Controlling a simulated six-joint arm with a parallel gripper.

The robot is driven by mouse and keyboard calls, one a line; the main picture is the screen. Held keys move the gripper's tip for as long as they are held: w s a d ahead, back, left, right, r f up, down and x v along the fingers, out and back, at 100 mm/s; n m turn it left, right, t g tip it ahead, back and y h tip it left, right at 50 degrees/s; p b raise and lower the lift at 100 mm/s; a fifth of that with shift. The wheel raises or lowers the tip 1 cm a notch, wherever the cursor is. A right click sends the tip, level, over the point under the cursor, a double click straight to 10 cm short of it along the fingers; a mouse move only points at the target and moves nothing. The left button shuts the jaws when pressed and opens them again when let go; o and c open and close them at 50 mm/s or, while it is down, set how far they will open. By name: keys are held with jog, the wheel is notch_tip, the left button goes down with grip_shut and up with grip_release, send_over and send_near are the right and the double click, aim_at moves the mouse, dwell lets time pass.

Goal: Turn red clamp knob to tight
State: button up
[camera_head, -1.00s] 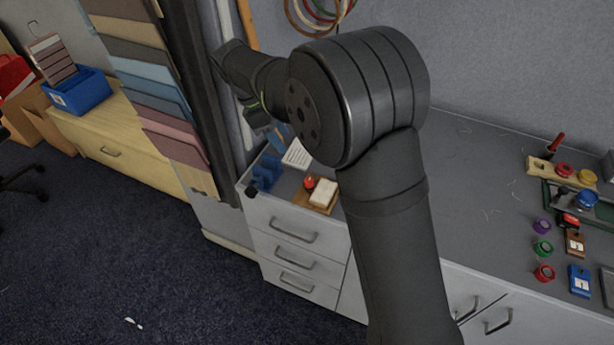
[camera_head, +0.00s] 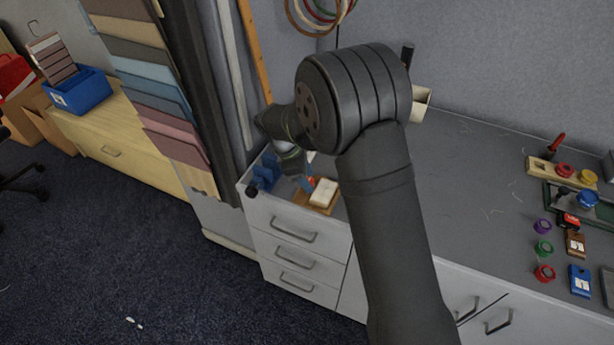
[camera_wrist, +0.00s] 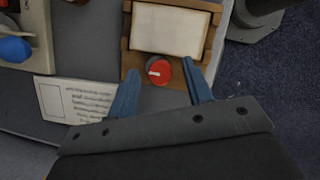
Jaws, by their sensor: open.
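The red clamp knob (camera_wrist: 158,71) has a white mark on its top and sits at the edge of a wooden clamp base (camera_wrist: 133,63) in the wrist view. A cream block (camera_wrist: 171,29) lies on the base beside the knob; it also shows in the head view (camera_head: 323,192). My gripper (camera_wrist: 161,84) is open, with its two blue fingers on either side of the knob and gaps between them and it. In the head view my gripper (camera_head: 307,184) is above the clamp and mostly covers the knob.
A printed card (camera_wrist: 85,101) lies left of the clamp in the wrist view. A board with a blue knob (camera_wrist: 14,49) is at the upper left there. The counter's drawers (camera_head: 292,235) drop to the floor in front. Several coloured knobs and blocks stand far right in the head view.

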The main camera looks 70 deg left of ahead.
jog(key=c, duration=1)
jog(key=shift+m, duration=0.3)
jog(key=m, duration=0.2)
jog(key=m+g+h, duration=0.1)
jog(key=m, duration=0.1)
jog(key=shift+w+a, duration=0.15)
jog(key=shift+a, duration=0.05)
jog(key=m+g+h, duration=0.1)
jog(key=m, duration=0.3)
jog(key=m+g, duration=0.1)
jog(key=m, duration=0.1)
jog(key=m+g, duration=0.1)
jog(key=m, duration=0.2)
jog(key=shift+w+h, duration=0.2)
jog(key=shift+h, duration=0.1)
jog(key=shift+w+m+g, duration=0.1)
jog(key=shift+m+g, duration=0.7)
jog(key=shift+m, duration=1.3)
